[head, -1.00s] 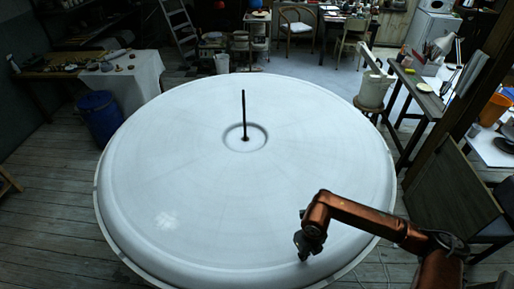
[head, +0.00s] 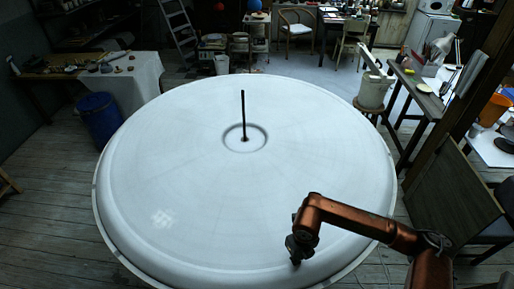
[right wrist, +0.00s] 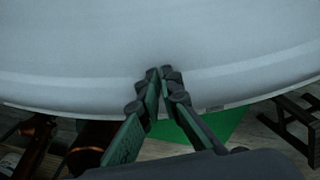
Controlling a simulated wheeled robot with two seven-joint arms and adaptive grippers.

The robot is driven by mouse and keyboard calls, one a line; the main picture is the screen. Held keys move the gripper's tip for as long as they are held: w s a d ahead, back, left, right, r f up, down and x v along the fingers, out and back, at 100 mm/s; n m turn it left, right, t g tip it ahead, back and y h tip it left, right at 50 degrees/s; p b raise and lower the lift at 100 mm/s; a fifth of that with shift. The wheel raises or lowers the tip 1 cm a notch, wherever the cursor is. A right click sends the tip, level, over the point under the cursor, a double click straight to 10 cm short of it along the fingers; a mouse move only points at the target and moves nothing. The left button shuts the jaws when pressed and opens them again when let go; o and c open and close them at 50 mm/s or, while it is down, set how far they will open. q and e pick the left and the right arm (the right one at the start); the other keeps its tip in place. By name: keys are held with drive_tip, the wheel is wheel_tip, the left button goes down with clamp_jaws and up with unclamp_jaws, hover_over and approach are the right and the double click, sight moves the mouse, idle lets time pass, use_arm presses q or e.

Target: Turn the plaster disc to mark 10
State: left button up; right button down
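The large white plaster disc (head: 200,190) fills the middle of the head view. A thin black rod (head: 243,115) stands upright in its central hollow. A faint pale patch (head: 162,216) shows on its near left; I cannot read any number marks. My right gripper (head: 295,261) is at the disc's near right rim, pointing down. In the right wrist view the disc's rim (right wrist: 60,90) runs behind the fingers, whose tips (right wrist: 159,73) come together with nothing visible between them. I cannot tell whether they touch the plaster. My left gripper is not in view.
A blue bin (head: 100,118) stands left of the disc. A wooden panel (head: 452,200) and a side table (head: 410,90) are at the right, with a white bucket (head: 372,90) on a stool. A green patch (right wrist: 215,127) lies below the rim.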

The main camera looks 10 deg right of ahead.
sight(256, 271)
drive_tip(key=shift+s+a+f, duration=0.15)
drive_tip(key=shift+a+f, duration=0.05)
drive_tip(key=shift+a, duration=0.75)
drive_tip(key=shift+s+a+f, duration=0.15)
drive_tip(key=shift+a, duration=0.8)
drive_tip(key=shift+s+a, duration=0.25)
drive_tip(key=shift+a, duration=1.1)
drive_tip(key=shift+w+a+b, duration=0.1)
drive_tip(key=shift+a+b, duration=0.35)
drive_tip(key=shift+a, duration=2)
drive_tip(key=shift+w+a+r, duration=0.1)
drive_tip(key=shift+a, duration=0.85)
drive_tip(key=shift+w+a+r, duration=0.1)
drive_tip(key=shift+a, duration=0.8)
